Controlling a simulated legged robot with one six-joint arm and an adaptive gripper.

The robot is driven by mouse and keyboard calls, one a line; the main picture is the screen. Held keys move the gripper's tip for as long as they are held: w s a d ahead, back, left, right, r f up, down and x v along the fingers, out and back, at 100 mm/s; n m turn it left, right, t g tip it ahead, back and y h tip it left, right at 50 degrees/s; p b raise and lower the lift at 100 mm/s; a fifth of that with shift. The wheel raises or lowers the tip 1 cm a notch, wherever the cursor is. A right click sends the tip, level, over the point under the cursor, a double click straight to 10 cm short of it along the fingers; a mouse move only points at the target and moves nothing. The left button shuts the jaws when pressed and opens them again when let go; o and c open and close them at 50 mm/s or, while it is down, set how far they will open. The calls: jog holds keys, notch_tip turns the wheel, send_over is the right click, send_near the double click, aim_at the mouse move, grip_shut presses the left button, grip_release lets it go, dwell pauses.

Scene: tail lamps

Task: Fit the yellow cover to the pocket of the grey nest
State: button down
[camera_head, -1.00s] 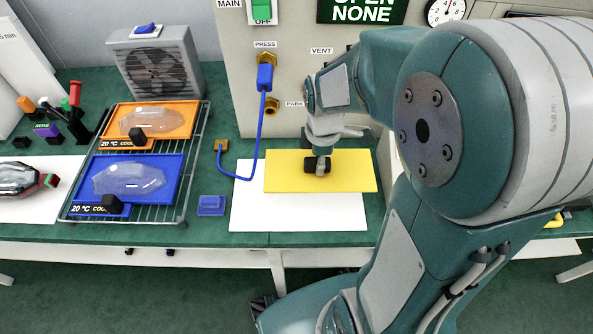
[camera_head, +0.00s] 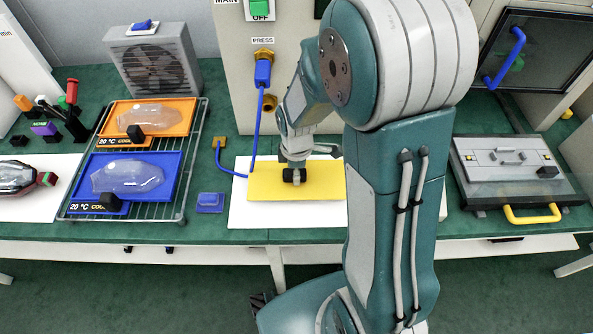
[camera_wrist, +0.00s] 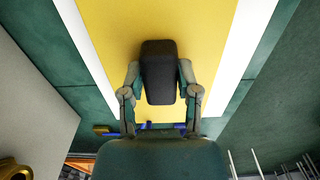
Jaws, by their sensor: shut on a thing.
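The yellow cover (camera_head: 318,186) is a flat plate with a black block-shaped knob (camera_wrist: 159,60) on top. It is over the white sheet (camera_head: 240,215) at the bench's middle; whether it rests there or hangs just above, I cannot tell. My gripper (camera_head: 294,168) is shut on the knob from above. The wrist view shows my gripper's fingers (camera_wrist: 159,82) on both sides of the knob and the yellow plate beyond. A grey fixture (camera_head: 480,180) with a yellow front handle stands to the right, apparently the nest; no open pocket shows. My arm hides the cover's right end.
A wire rack (camera_head: 187,180) with orange (camera_head: 180,108) and blue (camera_head: 165,170) trays stands left. A small blue block (camera_head: 210,202) and a blue hose (camera_head: 258,130) lie close to the sheet. A grey cabinet (camera_head: 235,70) rises behind. Bare bench lies before the rack.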

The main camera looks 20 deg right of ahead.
jog(key=shift+f, duration=0.15)
jog(key=shift+c, duration=1.7)
grip_release()
